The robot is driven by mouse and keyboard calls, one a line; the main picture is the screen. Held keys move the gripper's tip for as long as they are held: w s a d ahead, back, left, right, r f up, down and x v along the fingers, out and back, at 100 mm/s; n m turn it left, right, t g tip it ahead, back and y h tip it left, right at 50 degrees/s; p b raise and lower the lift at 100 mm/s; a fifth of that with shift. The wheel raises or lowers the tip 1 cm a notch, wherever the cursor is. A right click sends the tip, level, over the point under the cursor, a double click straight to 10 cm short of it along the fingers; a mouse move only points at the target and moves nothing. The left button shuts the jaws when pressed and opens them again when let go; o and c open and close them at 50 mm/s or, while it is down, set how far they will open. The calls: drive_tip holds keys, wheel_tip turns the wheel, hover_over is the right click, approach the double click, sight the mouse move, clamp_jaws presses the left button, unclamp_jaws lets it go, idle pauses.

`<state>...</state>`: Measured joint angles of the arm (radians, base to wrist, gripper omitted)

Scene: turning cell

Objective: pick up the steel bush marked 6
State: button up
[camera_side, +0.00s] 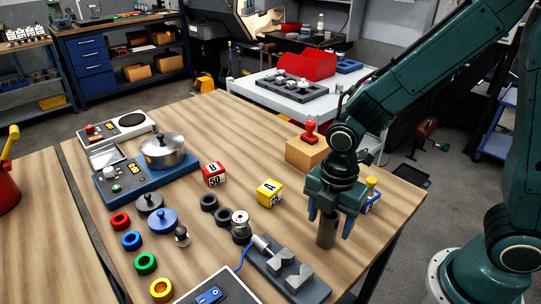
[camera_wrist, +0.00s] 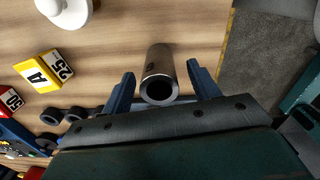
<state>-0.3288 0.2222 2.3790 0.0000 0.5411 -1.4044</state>
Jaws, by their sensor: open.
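The steel bush (camera_side: 326,235) is a grey metal tube standing upright on the wooden table near its front right. In the wrist view the bush (camera_wrist: 160,62) shows its open round end toward me and a small dark mark on its side, too small to read surely. My gripper (camera_side: 330,224) points down over it, jaws open. In the wrist view my gripper (camera_wrist: 161,74) has one finger to each side of the bush, with a visible gap on both sides. The lower parts of the fingers are partly hidden in the side view.
A grey block fixture (camera_side: 290,271) lies to the left of the bush. A cardboard box with a red stamp (camera_side: 309,134) stands behind my gripper. A yellow cube (camera_side: 269,193), a red cube (camera_side: 214,174) and dark rings (camera_side: 223,217) lie farther left. The table's right edge is close.

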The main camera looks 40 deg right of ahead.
sight(327, 231)
drive_tip(key=shift+f, duration=1.95)
drive_tip(key=shift+c, duration=0.2)
drive_tip(key=shift+w, duration=0.1)
clamp_jaws()
